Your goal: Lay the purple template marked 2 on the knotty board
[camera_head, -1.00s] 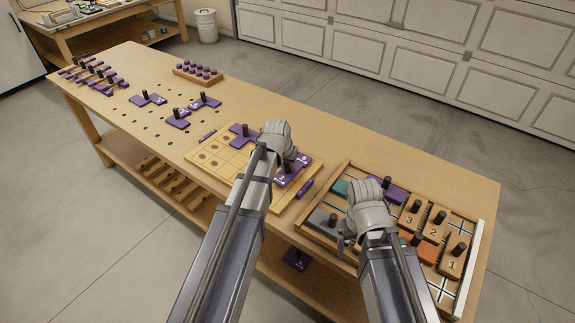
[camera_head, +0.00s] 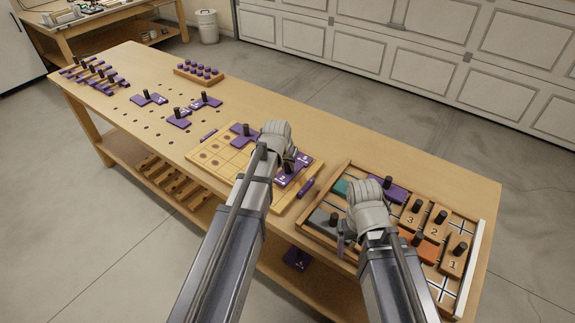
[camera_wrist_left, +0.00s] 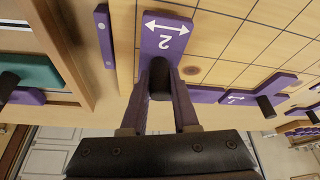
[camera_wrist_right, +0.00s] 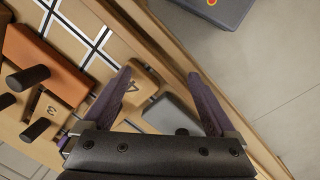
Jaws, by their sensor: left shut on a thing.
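The purple template marked 2 (camera_wrist_left: 163,38) has a dark knob and white double arrow. My left gripper (camera_wrist_left: 160,85) is shut on this knob. In the head view the template (camera_head: 286,181) is over the right part of the knotty board (camera_head: 226,178), a pale gridded board with dark knots. It lies flat on or just above the board; I cannot tell which. Another purple template (camera_head: 243,140) with a knob is on the board's far part. My right gripper (camera_wrist_right: 160,90) is open above the tray, over a block marked 4 (camera_wrist_right: 135,88) and a grey block (camera_wrist_right: 170,115).
The tray (camera_head: 468,290) holds wooden numbered blocks, an orange block (camera_wrist_right: 45,62) and a teal piece. A purple bar (camera_head: 306,187) lies at the board's right edge. More purple templates (camera_head: 178,122) and a peg rack (camera_head: 198,74) stand further left on the bench.

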